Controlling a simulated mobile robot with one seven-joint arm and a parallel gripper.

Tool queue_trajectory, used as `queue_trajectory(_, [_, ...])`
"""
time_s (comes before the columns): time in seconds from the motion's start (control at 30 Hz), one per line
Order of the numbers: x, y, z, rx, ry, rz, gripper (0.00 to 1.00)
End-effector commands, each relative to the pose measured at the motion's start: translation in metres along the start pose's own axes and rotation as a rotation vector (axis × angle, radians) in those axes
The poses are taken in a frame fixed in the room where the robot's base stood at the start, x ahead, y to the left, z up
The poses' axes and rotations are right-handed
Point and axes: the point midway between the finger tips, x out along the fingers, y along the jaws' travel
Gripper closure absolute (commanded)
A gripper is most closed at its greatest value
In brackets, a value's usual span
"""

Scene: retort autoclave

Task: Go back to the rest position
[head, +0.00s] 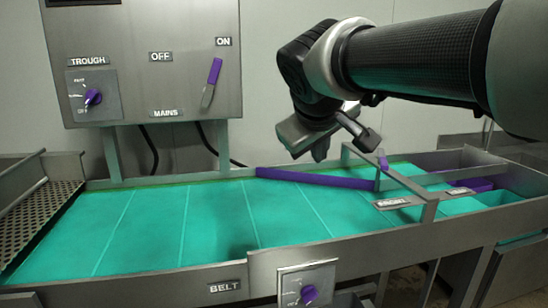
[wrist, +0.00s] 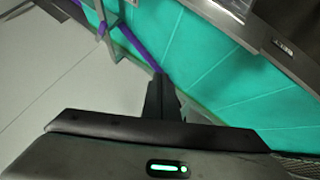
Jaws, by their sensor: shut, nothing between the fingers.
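My gripper (head: 319,152) hangs in the air above the far right part of the green belt (head: 215,225), in front of the pale wall. It points down and is apart from everything around it. In the wrist view my gripper (wrist: 160,80) shows as two dark fingers close together with nothing between them. The green belt also fills the right of the wrist view (wrist: 210,65).
A control box (head: 150,50) with a purple trough knob (head: 93,97) and a mains lever (head: 211,82) stands behind the belt. A purple diverter bar (head: 315,179) crosses the belt below my gripper. A belt knob (head: 309,293) is at the front. A perforated tray (head: 38,215) is at left.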

Motion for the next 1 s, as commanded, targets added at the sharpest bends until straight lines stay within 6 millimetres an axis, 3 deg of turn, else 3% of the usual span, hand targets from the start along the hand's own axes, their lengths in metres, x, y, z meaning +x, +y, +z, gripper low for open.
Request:
queue_trajectory(0.03, [-0.006,0.001,0.042,0.07,-0.044,-0.03,1.0])
queue_trajectory(0.1, [-0.013,-0.009,0.09,0.156,-0.099,-0.077,1.0])
queue_trajectory(0.2, [-0.022,-0.029,0.146,0.264,-0.16,-0.131,1.0])
queue_trajectory(0.4, [-0.036,-0.072,0.228,0.448,-0.248,-0.205,1.0])
queue_trajectory(0.53, [-0.041,-0.103,0.271,0.563,-0.292,-0.241,1.0])
queue_trajectory(0.6, [-0.062,-0.086,0.249,0.555,-0.289,-0.245,1.0])
queue_trajectory(1.0, [-0.122,-0.041,0.197,0.551,-0.29,-0.245,1.0])
